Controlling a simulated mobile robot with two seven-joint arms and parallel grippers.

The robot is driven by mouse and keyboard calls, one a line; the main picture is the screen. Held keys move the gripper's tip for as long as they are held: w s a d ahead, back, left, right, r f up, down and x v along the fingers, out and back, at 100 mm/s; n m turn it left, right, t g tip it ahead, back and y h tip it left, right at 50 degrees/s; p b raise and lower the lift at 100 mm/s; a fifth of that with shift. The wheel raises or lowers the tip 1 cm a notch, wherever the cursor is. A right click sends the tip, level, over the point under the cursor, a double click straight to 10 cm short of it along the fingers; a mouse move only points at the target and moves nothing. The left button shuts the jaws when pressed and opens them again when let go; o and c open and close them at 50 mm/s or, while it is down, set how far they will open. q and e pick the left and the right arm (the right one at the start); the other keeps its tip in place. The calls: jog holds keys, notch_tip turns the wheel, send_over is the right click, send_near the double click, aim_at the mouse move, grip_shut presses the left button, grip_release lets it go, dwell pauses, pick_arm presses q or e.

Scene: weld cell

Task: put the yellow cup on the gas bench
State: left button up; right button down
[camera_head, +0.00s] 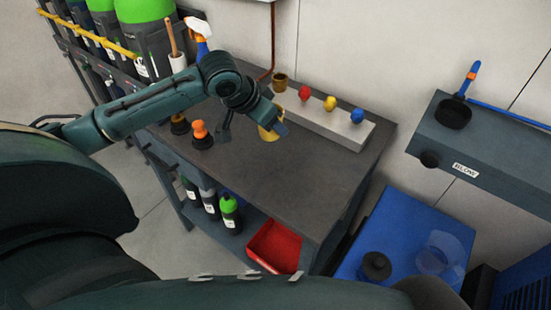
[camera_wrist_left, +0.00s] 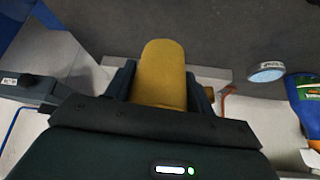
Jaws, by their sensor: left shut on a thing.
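The yellow cup (camera_head: 268,132) is at the end of my left arm in the head view, over the dark top of the gas bench (camera_head: 285,185). My left gripper (camera_head: 280,130) is shut on it. In the left wrist view the yellow cup (camera_wrist_left: 160,75) stands between the two fingers of the left gripper (camera_wrist_left: 160,85). I cannot tell whether the cup's base touches the bench top. My right gripper is not in view.
Orange-topped items (camera_head: 201,135) stand left. A red tray (camera_head: 274,247) sits below. The bench's front middle is clear.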

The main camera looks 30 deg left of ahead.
pick_arm(q)
notch_tip(320, 180, down, 8)
jog(key=shift+f, duration=0.2)
jog(key=shift+f, duration=0.15)
jog(key=o, duration=1.1)
jog(key=v, duration=1.2)
jog(key=shift+s+d, duration=0.1)
